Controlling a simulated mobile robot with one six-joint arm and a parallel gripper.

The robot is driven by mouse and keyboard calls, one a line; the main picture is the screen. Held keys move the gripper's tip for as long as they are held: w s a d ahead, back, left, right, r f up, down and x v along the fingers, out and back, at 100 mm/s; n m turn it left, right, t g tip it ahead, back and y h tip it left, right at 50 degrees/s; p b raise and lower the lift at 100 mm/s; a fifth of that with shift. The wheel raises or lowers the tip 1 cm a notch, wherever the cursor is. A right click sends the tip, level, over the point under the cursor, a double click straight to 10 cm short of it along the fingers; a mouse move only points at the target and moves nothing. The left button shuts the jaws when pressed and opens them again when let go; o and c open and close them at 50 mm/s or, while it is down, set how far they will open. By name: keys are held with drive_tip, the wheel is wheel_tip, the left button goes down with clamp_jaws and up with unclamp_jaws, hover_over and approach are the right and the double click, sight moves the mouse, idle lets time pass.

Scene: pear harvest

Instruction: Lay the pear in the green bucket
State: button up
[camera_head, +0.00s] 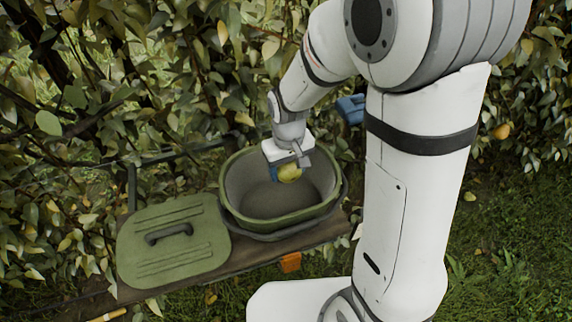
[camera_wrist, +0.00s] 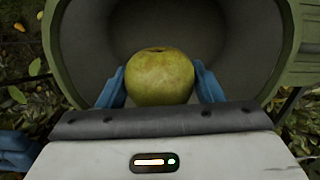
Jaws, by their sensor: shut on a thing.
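The yellow-green pear (camera_head: 289,174) is held in my gripper (camera_head: 287,172) at the mouth of the green bucket (camera_head: 236,212). In the wrist view the pear (camera_wrist: 160,77) sits between two blue fingers, one on each side of it, with my gripper (camera_wrist: 160,88) shut on it. The bucket's grey inside and green rim (camera_wrist: 60,55) show behind the pear. The bucket looks empty in the head view. I cannot tell exactly how far the pear is above the bucket's floor.
The green lid (camera_head: 172,262) with a dark handle lies left of the bucket on a wooden bench (camera_head: 245,258). An orange block (camera_head: 290,262) shows at the bench's front edge. A blue object (camera_head: 350,108) is behind my arm. Leafy hedge closes off the back.

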drive_tip(key=shift+f+b, duration=6)
drive_tip(key=shift+f, duration=1.85)
drive_tip(key=shift+f, duration=0.25)
drive_tip(key=o, duration=1.2)
wheel_tip(320, 180, up, 8)
drive_tip(key=s+d+r+m+t+p, duration=0.2)
drive_tip(key=s+d+r+m+p, duration=0.2)
drive_tip(key=s+d+r, duration=0.7)
wheel_tip(320, 180, up, 4)
drive_tip(key=shift+s+d+r+t+p, duration=0.15)
drive_tip(key=shift+s+d+t+p, duration=0.2)
drive_tip(key=shift+s+p, duration=0.15)
